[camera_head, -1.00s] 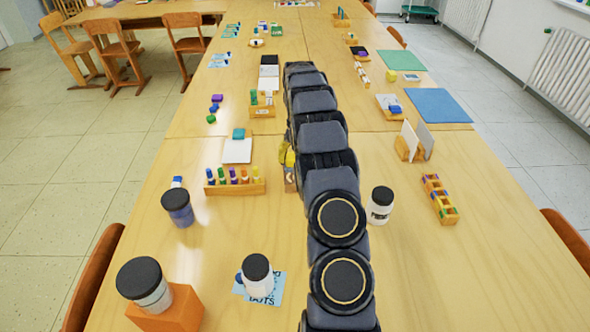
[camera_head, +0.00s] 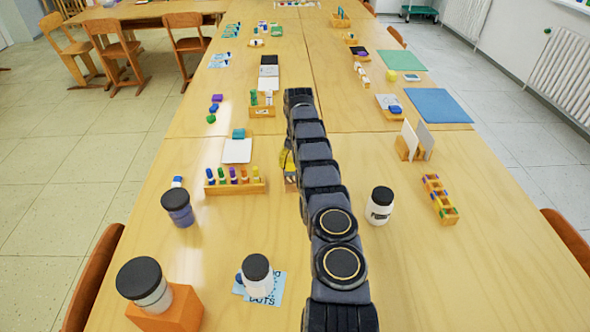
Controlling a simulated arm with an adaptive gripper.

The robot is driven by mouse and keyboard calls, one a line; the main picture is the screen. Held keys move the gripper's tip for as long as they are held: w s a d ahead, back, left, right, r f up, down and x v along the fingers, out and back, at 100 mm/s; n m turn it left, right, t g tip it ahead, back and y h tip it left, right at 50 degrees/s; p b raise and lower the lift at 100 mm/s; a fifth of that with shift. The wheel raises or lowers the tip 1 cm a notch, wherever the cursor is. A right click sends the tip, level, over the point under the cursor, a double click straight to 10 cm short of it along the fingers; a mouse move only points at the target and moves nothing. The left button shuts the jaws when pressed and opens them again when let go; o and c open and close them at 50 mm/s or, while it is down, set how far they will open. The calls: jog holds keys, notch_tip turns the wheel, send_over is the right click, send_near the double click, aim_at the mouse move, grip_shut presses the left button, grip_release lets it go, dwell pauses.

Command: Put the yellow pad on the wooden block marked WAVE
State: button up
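A small yellow piece (camera_head: 391,76) lies beside the green sheet at the back right; I cannot tell whether it is the yellow pad. Another yellow thing (camera_head: 287,159) shows at the left edge of my arm, above a small wooden piece (camera_head: 290,184). My arm hides much of both, and I cannot tell whether they touch. No WAVE marking is readable, so I cannot pick out that block. My arm runs up the middle of the table. My gripper is hidden behind its far end, and I cannot see what it holds.
A rack of coloured markers (camera_head: 235,186) stands left of my arm. A white jar (camera_head: 380,206) with a black lid stands close on its right. More lidded jars stand at the front left. An upright card holder (camera_head: 410,149) and blue sheet (camera_head: 438,105) lie right.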

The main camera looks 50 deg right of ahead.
jog(key=shift+f, duration=1.35)
jog(key=shift+f, duration=0.15)
jog(key=o, duration=1.1)
